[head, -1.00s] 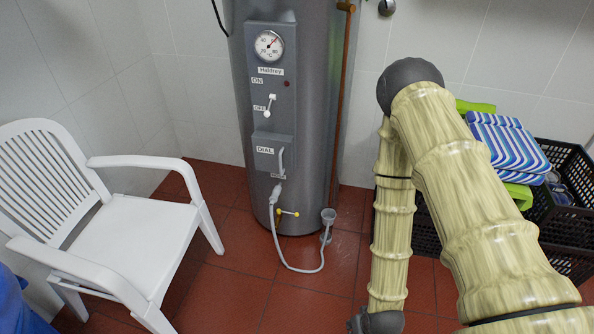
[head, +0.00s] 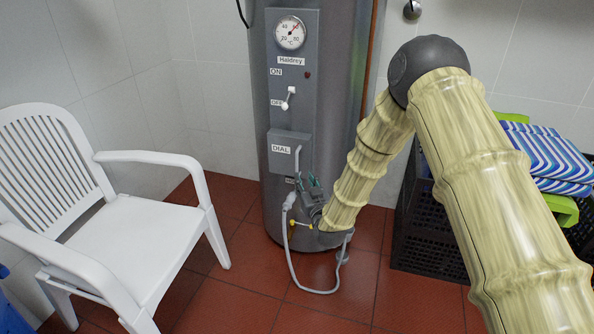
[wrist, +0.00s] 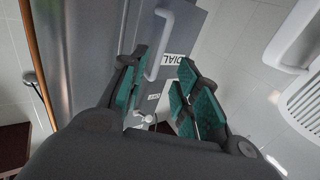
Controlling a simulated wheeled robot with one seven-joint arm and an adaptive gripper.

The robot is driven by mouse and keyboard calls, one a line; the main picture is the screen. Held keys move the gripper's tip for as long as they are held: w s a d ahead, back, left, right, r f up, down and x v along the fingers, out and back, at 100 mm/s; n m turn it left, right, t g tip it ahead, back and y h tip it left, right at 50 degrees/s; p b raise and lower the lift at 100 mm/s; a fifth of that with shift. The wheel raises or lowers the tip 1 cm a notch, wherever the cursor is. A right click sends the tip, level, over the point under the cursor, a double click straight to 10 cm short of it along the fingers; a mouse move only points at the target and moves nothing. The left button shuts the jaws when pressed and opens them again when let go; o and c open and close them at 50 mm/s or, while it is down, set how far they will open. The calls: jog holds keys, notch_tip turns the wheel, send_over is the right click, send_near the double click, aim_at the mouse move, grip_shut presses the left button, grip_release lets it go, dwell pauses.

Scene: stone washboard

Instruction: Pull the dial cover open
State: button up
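The dial cover (head: 283,142) is a grey box labelled DIAL on the front of the grey boiler, and it looks closed. Its pale upright bar handle (head: 297,158) is at its right side. In the wrist view the handle (wrist: 158,45) shows just beyond and between the finger pads, nearer the left one, with the DIAL label to its right. My gripper (head: 314,183) is in front of the boiler, just below and right of the handle. In the wrist view my gripper (wrist: 162,64) is open, its green pads apart, with nothing visibly held.
A temperature gauge (head: 290,32) and a white switch (head: 288,98) are above the cover. A white hose (head: 291,250) and a yellow valve (head: 300,223) are below. A white chair (head: 130,235) stands left; black crates (head: 430,235) with towels stand right.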

aim_at(297, 166)
jog(key=x, duration=1)
jog(key=shift+f+b, duration=0.1)
jog(key=shift+b, duration=0.3)
grip_shut()
